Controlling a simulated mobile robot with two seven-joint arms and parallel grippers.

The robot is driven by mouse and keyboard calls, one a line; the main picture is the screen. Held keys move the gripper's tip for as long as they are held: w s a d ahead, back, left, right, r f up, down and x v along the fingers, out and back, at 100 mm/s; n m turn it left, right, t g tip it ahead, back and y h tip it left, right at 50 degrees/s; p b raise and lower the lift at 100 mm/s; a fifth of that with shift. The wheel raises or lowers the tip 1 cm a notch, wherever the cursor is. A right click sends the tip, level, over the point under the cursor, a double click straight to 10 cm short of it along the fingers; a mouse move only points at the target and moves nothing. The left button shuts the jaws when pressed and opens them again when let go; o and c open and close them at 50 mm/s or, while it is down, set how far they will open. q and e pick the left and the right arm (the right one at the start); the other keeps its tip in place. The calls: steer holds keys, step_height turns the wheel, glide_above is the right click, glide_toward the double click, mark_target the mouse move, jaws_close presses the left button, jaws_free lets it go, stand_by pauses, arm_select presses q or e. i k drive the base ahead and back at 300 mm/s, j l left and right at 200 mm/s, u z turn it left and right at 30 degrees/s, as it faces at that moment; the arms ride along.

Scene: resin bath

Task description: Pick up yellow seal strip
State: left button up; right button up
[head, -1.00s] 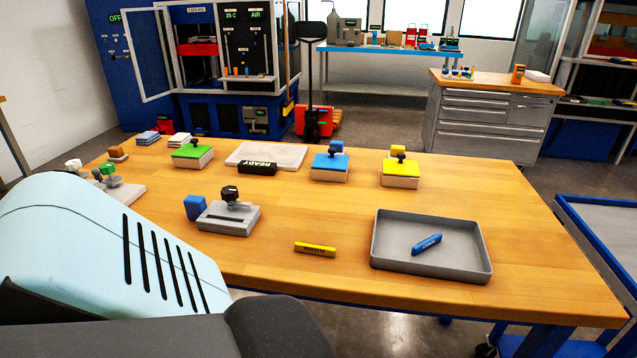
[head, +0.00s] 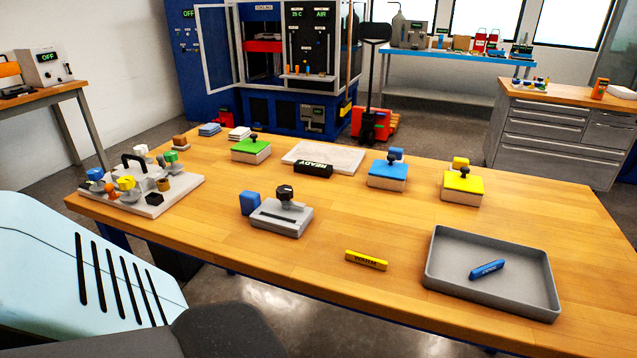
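The yellow seal strip (head: 366,260) is a short yellow bar with dark lettering. It lies flat on the wooden table (head: 330,225) near its front edge, left of a grey tray (head: 437,277). Nothing touches it. Neither of my grippers shows in the head view. Only a pale blue and dark grey part of my own body fills the lower left corner.
A blue strip (head: 487,269) lies in the grey tray. A grey block with a black knob (head: 281,217) stands left of the yellow strip. Green (head: 251,146), blue (head: 387,172) and yellow (head: 462,183) lidded blocks stand behind. The table around the strip is clear.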

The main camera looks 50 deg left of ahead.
mark_target(365, 260)
steer(key=u, duration=0.4)
steer(key=l+u, duration=0.15)
steer(key=u, duration=0.3)
steer(key=l+u, duration=0.1)
steer(key=u, duration=0.3)
